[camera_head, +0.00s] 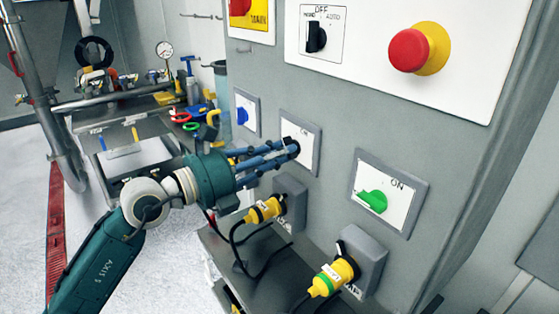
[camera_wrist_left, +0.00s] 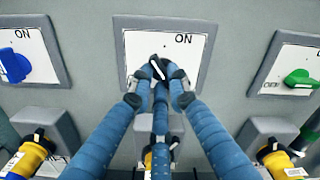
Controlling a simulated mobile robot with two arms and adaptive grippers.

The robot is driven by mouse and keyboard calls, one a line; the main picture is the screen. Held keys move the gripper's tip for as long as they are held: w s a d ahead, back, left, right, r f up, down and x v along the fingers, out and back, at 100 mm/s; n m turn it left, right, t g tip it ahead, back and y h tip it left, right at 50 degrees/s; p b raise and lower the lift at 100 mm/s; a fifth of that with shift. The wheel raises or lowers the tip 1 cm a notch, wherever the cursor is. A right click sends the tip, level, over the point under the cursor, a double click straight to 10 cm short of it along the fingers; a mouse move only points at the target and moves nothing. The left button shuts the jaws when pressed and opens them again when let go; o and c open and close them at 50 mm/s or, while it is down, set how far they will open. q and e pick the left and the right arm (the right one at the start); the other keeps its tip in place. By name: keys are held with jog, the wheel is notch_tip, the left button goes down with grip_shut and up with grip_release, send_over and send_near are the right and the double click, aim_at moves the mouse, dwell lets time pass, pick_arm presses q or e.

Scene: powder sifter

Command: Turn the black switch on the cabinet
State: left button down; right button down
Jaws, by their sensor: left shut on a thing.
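The cabinet (camera_head: 340,110) stands at the right in the head view. A middle switch plate (camera_head: 309,150) is on its face; it is marked "ON" in the left wrist view (camera_wrist_left: 195,65). A black switch (camera_wrist_left: 158,68) sits on this plate, partly hidden by my fingers. My left gripper (camera_head: 292,148) reaches it from the left, its blue fingers shut around the black switch. Its fingertips also show in the left wrist view (camera_wrist_left: 157,90). Another black switch (camera_head: 316,36), marked "OFF" and "AUTO", is higher on the cabinet. My right gripper is out of view.
A blue switch (camera_head: 242,116) and a green switch (camera_head: 373,200) flank the middle plate. Below are yellow plugs (camera_head: 335,275) with black cables. A red and yellow button (camera_head: 418,50) is at the upper right. A bench with tools (camera_head: 190,118) stands behind my arm.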

pick_arm(q)
jog(key=shift+m+b, duration=3.1)
jog(key=shift+m, duration=0.3)
jog(key=c, duration=1.7)
grip_release()
jog(key=shift+o, duration=0.2)
jog(key=shift+r, duration=0.1)
jog(key=shift+a, duration=0.1)
jog(key=v, duration=1.2)
